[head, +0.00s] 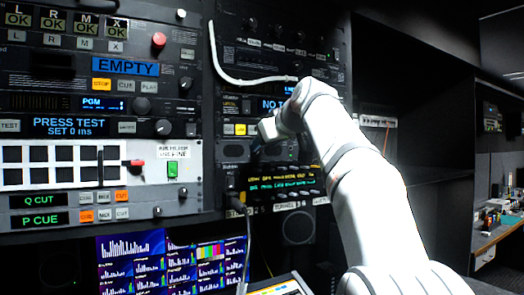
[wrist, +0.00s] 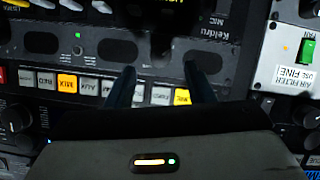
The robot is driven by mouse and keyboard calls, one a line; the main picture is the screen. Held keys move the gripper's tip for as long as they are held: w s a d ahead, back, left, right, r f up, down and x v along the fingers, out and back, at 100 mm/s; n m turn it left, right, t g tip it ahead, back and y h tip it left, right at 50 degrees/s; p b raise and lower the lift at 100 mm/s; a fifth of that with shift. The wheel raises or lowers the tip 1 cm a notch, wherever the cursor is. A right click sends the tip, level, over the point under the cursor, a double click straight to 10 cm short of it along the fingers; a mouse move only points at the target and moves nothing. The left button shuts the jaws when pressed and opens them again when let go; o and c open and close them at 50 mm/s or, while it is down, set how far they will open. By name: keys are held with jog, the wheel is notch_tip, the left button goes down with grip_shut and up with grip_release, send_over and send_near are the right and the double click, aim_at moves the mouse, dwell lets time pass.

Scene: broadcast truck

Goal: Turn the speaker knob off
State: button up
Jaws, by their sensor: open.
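My gripper (head: 258,143) is in front of the middle rack panel in the head view, beside a row of lit buttons. In the wrist view my gripper (wrist: 159,74) has its two dark fingers apart over a black panel seen upside down. A dark, knob-like shape (wrist: 161,46) lies just beyond and between the fingertips; it is too dim to tell its setting or whether the fingers touch it. No label reading speaker is legible. A round speaker grille (head: 298,228) shows below the rack in the head view.
A row of buttons, including an orange-lit MIX button (wrist: 67,83), runs close to the fingers. A green switch (head: 172,169) sits on the white panel to the left. A cable (head: 245,235) hangs below the rack; screens (head: 165,262) stand underneath.

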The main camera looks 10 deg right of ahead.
jog(key=v, duration=0.4)
jog(key=shift+s, duration=0.1)
dwell(0.3)
jog(key=s+f+m+g+h, duration=0.1)
jog(key=s+f+m+g, duration=0.1)
jog(key=s+f, duration=0.8)
jog(key=s+a+f+m+g+h, duration=0.1)
jog(key=s+f+g, duration=0.3)
jog(key=s+f, duration=0.7)
jog(key=s+a+f+m+g+h, duration=0.1)
jog(key=s+f, duration=0.9)
jog(key=f, duration=1.8)
jog(key=m+g, duration=0.1)
jog(key=g, duration=0.1)
jog(key=shift+s+f+m+g+h, duration=0.2)
jog(key=shift+m+g+h, duration=0.1)
jog(key=shift+g, duration=0.1)
jog(key=shift+c, duration=0.5)
